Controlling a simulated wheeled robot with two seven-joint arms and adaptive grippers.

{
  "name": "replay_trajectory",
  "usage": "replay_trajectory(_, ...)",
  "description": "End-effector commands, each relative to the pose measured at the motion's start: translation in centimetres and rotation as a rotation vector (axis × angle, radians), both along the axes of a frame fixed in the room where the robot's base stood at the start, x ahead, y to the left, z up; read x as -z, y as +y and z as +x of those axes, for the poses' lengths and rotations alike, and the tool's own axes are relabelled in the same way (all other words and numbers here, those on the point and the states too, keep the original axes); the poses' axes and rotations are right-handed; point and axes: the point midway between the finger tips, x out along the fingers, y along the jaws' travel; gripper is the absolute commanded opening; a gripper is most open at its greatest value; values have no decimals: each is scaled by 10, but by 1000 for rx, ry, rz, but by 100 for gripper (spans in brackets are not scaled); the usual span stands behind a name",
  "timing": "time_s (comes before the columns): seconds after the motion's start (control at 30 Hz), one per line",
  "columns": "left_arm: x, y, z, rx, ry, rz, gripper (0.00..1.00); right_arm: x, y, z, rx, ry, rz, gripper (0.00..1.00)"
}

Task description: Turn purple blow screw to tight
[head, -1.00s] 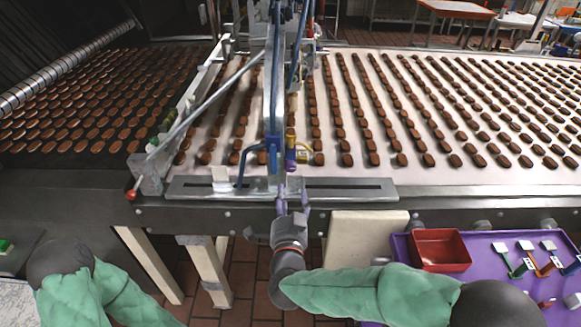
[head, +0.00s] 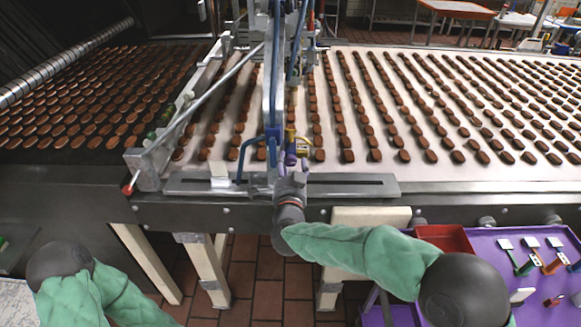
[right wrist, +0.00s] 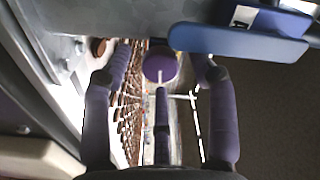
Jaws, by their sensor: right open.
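The purple blow screw (head: 290,143) sits on the blue upright of the machine at the conveyor's front edge, partly hidden behind my right gripper. In the right wrist view its round purple knob (right wrist: 160,66) shows between the fingertips. My right gripper (head: 290,164) is just in front of it. In the right wrist view the gripper (right wrist: 160,58) is open, with one finger on each side of the knob and a visible gap on both sides. My left gripper is out of view; only part of my left arm shows at the lower left.
A blue bent handle (head: 240,160) is close to the left of the gripper. In the right wrist view a blue bar (right wrist: 235,41) crosses near the right finger. A purple table (head: 490,285) with a red tray (head: 445,238) and small tools stands at the lower right.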

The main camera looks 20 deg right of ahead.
Motion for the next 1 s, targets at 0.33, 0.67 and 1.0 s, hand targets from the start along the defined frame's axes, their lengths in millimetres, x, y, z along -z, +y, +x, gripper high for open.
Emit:
replay_trajectory(0.33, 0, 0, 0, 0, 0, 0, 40, 0, 0, 0, 0, 0, 0, 2)
replay_trajectory(0.67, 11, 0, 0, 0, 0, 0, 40, 2, 0, 0, 2, -20, 66, 2)
replay_trajectory(1.0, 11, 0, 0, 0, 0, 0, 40, 0, 0, 0, 2, -22, 81, 49)
